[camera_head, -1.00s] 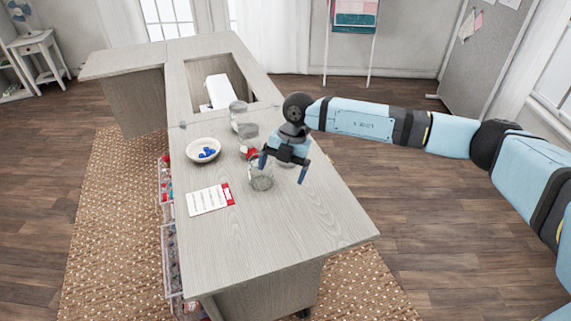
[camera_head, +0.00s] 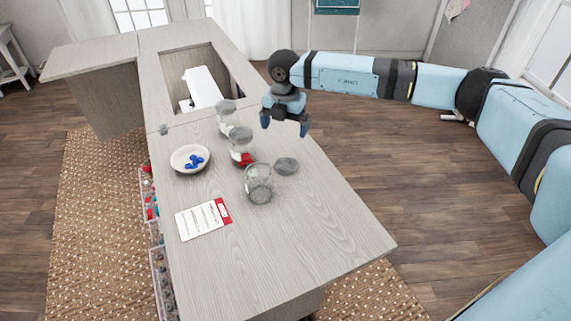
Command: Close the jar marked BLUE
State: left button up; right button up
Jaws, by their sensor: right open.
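A clear glass jar (camera_head: 259,184) stands open on the table and looks empty. A grey round lid (camera_head: 287,165) lies flat on the table just right of it. A second jar (camera_head: 242,157) behind it has red pieces inside, with a grey round shape (camera_head: 240,134) at its far side. A third glass jar (camera_head: 226,117) stands farther back. No BLUE marking is readable on any jar. My right gripper (camera_head: 285,126) is open and empty, pointing down above the table's right side, beyond the front jar and lid. My left gripper is out of view.
A white bowl (camera_head: 190,158) with several blue pieces (camera_head: 197,161) sits at the left. A white card with a red edge (camera_head: 204,219) lies nearer. A white sewing machine (camera_head: 200,88) sits in the cabinet recess. The front of the table (camera_head: 290,250) is clear.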

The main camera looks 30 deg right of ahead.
send_over(286, 165)
jog(key=f, duration=0.8)
jog(key=shift+w+a+f+b, duration=0.1)
jog(key=shift+w+b, duration=0.2)
jog(key=shift+w, duration=0.05)
jog(key=shift+s+f, duration=0.2)
jog(key=shift+f, duration=1.1)
jog(key=shift+s+f, duration=0.15)
jog(key=shift+f, duration=1.15)
jog(key=c, duration=1)
